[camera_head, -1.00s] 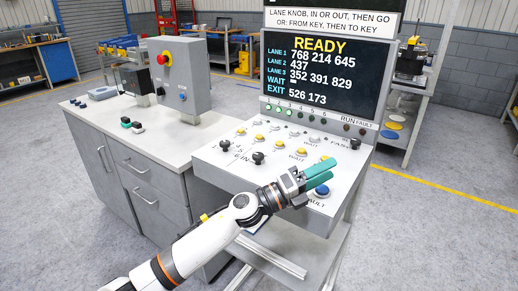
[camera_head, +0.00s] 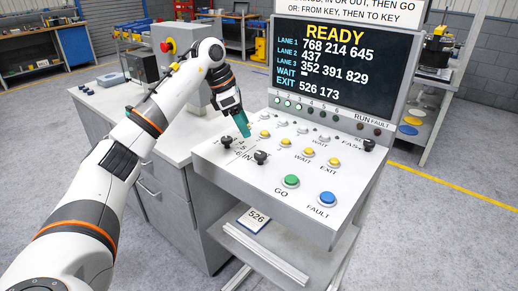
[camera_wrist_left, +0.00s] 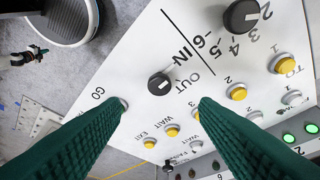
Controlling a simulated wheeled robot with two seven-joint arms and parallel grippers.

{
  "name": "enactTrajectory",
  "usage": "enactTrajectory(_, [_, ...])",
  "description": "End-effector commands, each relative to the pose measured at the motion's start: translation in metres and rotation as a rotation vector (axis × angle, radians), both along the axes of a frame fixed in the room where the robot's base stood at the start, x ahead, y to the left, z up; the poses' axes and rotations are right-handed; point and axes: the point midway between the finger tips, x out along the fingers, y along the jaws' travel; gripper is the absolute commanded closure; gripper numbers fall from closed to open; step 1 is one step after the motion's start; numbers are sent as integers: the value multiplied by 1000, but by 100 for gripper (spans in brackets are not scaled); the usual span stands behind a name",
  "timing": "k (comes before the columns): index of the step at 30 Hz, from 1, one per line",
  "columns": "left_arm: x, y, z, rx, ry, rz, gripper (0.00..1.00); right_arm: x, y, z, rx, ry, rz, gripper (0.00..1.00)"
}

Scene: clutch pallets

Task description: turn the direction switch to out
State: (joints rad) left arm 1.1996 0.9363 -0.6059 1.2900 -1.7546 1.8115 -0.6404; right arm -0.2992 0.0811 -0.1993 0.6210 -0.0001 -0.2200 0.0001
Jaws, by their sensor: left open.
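The direction switch is a small black knob (camera_head: 260,157) on the sloping control panel (camera_head: 215,155). My left gripper (camera_head: 244,132) is above the panel, behind the direction switch and near the black lane knob (camera_head: 226,142). In the wrist view the left gripper (camera_wrist_left: 163,104) is open, its teal fingers apart on either side of the direction switch and holding nothing. My right gripper does not show.
Yellow and white buttons lie beyond the knobs. A green GO button (camera_head: 291,181) and a blue FAULT button (camera_head: 327,199) are at the front right. The display (camera_head: 335,70) rises behind the panel and reads READY. A grey box with a red button (camera_head: 168,46) stands at left.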

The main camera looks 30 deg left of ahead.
Motion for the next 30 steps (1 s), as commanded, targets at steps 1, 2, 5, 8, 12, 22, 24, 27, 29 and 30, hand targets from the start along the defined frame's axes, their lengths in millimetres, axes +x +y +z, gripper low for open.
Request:
enactTrajectory(1, [2,-4,-10,-1,5,-2,45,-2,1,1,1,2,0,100])
enactTrajectory(2, [3,-6,-15,-2,4,-3,45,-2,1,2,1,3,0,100])
enactTrajectory(5, [8,-12,-35,-3,5,-2,45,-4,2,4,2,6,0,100])
enactTrajectory(8, [14,-18,-53,-4,4,-2,45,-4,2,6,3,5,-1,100])
enactTrajectory(12, [20,-25,-73,-4,2,-2,45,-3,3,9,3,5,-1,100])
enactTrajectory(22, [25,-30,-92,-3,-2,-1,45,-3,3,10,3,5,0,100])
enactTrajectory(24, [25,-30,-92,-3,-2,-1,45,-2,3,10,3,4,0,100])
enactTrajectory(27, [25,-30,-92,-3,-2,-1,45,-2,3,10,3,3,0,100])
enactTrajectory(29, [25,-30,-92,-3,-2,-1,51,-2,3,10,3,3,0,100])
enactTrajectory(30, [25,-30,-92,-3,-2,-1,58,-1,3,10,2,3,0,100])
